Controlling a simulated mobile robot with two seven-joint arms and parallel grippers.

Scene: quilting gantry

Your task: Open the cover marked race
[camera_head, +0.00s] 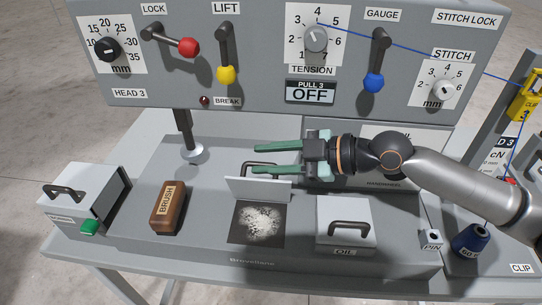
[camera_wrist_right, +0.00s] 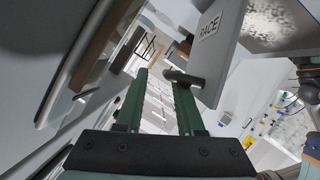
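The race cover (camera_head: 258,190) stands raised at the back edge of a square opening (camera_head: 235,237), its plain inner face toward me in the head view. White lint (camera_head: 261,221) fills much of the opening. In the right wrist view the cover (camera_wrist_right: 225,50) shows its RACE label (camera_wrist_right: 208,27) and a dark bar handle (camera_wrist_right: 185,78). My right gripper (camera_head: 256,159) is open behind the raised cover, its green fingers pointing left. The handle lies close to one fingertip in the wrist view (camera_wrist_right: 157,76); I cannot tell whether they touch. My left gripper is out of view.
The OIL cover (camera_head: 345,211) is shut on the right, with a PIN box (camera_head: 431,238) beyond. A brown brush (camera_head: 169,206) and a grey handled box (camera_head: 82,192) stand left. The control panel (camera_head: 270,85) overhangs the back; a presser rod (camera_head: 185,135) stands left of my gripper.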

